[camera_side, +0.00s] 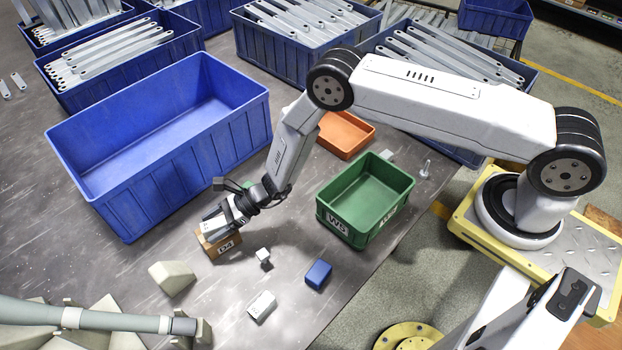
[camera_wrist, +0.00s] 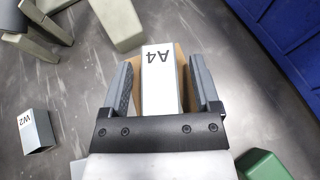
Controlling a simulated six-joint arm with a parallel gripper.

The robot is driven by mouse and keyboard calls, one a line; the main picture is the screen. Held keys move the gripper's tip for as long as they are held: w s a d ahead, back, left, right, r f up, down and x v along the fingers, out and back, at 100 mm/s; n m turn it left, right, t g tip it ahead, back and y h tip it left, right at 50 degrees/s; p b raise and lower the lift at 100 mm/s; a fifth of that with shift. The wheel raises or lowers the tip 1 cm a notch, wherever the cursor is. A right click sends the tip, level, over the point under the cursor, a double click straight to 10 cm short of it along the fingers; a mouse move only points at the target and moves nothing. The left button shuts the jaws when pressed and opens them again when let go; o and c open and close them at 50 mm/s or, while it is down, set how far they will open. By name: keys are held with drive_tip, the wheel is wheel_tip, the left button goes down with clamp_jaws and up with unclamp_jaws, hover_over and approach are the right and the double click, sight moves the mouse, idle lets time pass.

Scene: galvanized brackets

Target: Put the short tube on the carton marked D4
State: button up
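The brown carton marked D4 (camera_side: 226,247) stands on the dark table below my gripper (camera_side: 210,226) in the side view. In the wrist view the brown carton (camera_wrist: 181,90) shows behind a pale, square-sided short tube marked A4 (camera_wrist: 158,85). The tube lies over the carton's top and appears to rest on it. My gripper (camera_wrist: 160,80) is open, one finger on each side of the tube, with brown carton showing in the gaps. In the side view the gripper partly hides the tube and the carton's top.
A large blue bin (camera_side: 160,135) stands behind the carton, a green bin (camera_side: 365,203) and orange tray (camera_side: 345,134) to the right. A blue block (camera_side: 318,273), a white block (camera_side: 262,305) and a small grey block (camera_side: 263,256) lie nearby. A block marked W2 (camera_wrist: 37,130) shows in the wrist view.

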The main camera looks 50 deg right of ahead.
drive_tip(key=shift+r, duration=0.15)
drive_tip(key=v, duration=1.2)
idle(0.3)
drive_tip(key=shift+r, duration=0.15)
idle(0.4)
drive_tip(key=s+d+r+n+g+h, duration=0.1)
drive_tip(key=s+d+r+n+h, duration=0.5)
drive_tip(key=s+d+r+n, duration=0.2)
drive_tip(key=s+d+r+n+g+h, duration=0.1)
drive_tip(key=s+d+r+n+h, duration=0.5)
drive_tip(key=s+d+r+n, duration=0.2)
wheel_tip(320, 180, up, 4)
drive_tip(key=d+n, duration=0.2)
drive_tip(key=n, duration=0.4)
drive_tip(key=shift+s+n+g+h, duration=0.2)
drive_tip(key=shift+n+g+h, duration=0.1)
drive_tip(key=shift+g, duration=0.1)
